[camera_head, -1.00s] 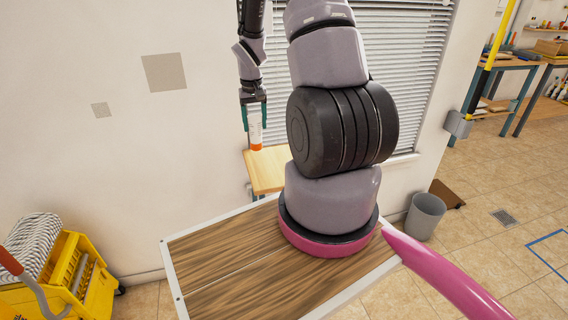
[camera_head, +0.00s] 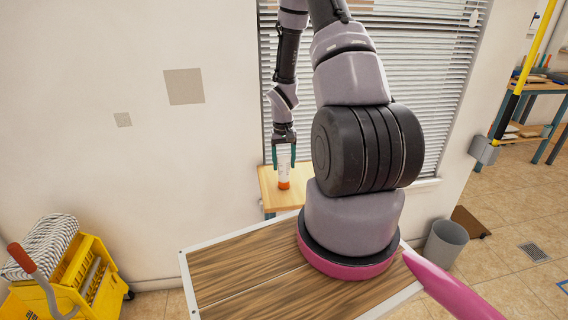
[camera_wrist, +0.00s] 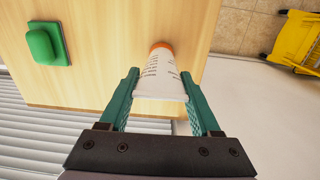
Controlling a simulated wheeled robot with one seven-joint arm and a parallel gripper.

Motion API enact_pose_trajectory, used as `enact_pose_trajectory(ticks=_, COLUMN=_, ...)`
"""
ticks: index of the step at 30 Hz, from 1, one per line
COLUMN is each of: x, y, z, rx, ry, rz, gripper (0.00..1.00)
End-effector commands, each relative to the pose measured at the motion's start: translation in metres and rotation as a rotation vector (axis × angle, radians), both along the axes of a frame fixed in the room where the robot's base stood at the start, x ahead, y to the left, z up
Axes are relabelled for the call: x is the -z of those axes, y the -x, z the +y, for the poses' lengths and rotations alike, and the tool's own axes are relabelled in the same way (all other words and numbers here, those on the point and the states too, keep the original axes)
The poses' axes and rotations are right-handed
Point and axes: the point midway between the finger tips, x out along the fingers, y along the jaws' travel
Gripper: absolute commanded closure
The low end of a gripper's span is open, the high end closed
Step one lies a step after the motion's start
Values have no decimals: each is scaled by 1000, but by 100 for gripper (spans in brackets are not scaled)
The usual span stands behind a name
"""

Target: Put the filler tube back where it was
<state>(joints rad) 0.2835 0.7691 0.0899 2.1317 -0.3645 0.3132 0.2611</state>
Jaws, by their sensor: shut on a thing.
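A green block-shaped object (camera_wrist: 47,43) is on the wooden top in the wrist view. A yellow mop wringer bucket (camera_head: 88,275) stands at lower left. A window blind (camera_head: 440,60) is behind the table. A grey bin (camera_head: 445,243) stands at right.

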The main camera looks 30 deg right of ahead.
Motion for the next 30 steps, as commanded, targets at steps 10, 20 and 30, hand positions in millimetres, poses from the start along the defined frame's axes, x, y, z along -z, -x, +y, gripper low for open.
enact_pose_trajectory(ticks=10, x=4, y=-1, z=0, rx=-1, ry=1, rz=-2, gripper=100)
enact_pose_trajectory(ticks=20, x=4, y=-1, z=0, rx=-1, ry=1, rz=-2, gripper=6)
enact_pose_trajectory(ticks=30, x=-33, y=-3, z=-1, rx=1, ry=2, rz=-8, gripper=6)
